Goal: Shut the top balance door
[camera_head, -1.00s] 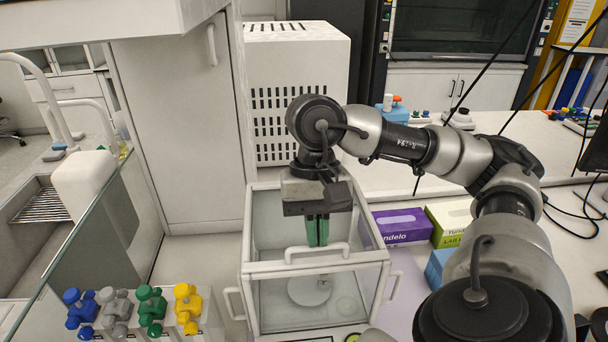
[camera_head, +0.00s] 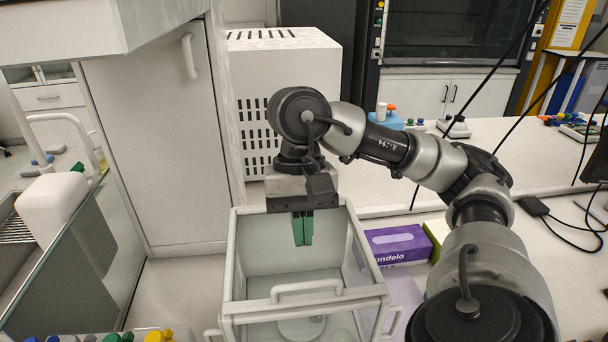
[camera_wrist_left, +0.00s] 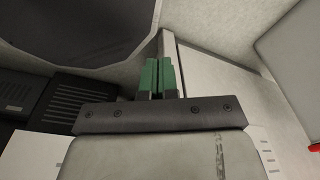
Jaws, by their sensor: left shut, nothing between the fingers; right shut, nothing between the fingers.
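The balance is a clear box with a pale frame (camera_head: 231,262) in the lower middle of the head view. A pale bar handle (camera_head: 306,287) sits at the front of its top. The clear panes do not let me tell how far the top door is open. My right gripper (camera_head: 303,242) is shut and empty, its green fingers pointing down over the box top, behind the handle and apart from it in the picture. My left gripper (camera_wrist_left: 158,75) is shut and empty in the left wrist view, and is outside the head view.
A purple box (camera_head: 397,244) and a green-white box (camera_head: 437,236) stand right of the balance. A white vented unit (camera_head: 290,75) is behind it. A glass panel (camera_head: 55,262) and several colored knobs (camera_head: 158,336) are at left.

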